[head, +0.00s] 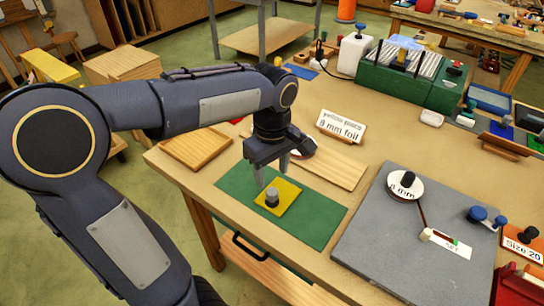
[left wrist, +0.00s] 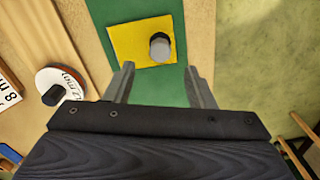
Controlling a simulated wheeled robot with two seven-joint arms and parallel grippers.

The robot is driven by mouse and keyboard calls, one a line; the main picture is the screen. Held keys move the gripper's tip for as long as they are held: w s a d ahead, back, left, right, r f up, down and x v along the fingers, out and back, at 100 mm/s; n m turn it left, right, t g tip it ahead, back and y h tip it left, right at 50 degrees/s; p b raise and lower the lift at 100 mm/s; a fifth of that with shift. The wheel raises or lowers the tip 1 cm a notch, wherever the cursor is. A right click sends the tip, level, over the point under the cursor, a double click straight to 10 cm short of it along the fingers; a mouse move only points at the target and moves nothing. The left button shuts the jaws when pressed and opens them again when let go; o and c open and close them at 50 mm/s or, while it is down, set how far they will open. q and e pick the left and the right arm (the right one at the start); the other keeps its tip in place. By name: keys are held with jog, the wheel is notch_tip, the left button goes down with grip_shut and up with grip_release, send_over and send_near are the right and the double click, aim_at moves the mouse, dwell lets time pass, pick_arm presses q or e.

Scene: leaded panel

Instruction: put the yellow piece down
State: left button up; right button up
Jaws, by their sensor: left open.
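The yellow piece (head: 289,190) is a flat square with a grey knob (head: 272,197) standing on it. It lies on the green mat (head: 235,186) near the table's front left edge. The yellow piece (left wrist: 127,40) and its knob (left wrist: 160,46) also show in the left wrist view, beyond the fingertips. My left gripper (head: 272,172) is just above and behind the piece, with its fingers apart and nothing between them. In the left wrist view the fingers (left wrist: 161,74) are spread wide over the green mat. My right gripper is not in view.
A wooden board (head: 335,171) with a round disc lies behind the mat, near an "8 mm foil" sign (head: 341,126). A wooden tray (head: 196,148) is to the left. A grey slab (head: 372,245) with a white disc (head: 405,186) lies to the right. The mat's right part is clear.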

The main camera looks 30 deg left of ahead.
aim_at(272, 191)
pick_arm(q)
jog(key=s+d+f+m+t+h, duration=0.1)
jog(key=s+d+m+t+h, duration=0.1)
jog(key=s+m, duration=0.4)
jog(key=s+d+f+m+t+h, duration=0.1)
jog(key=s+d+m+t, duration=0.1)
jog(key=s+m, duration=0.4)
jog(key=shift+s+d+t+h, duration=0.2)
jog(key=shift+s+t+h, duration=0.2)
jog(key=shift+s+t, duration=0.55)
jog(key=shift+s, duration=0.1)
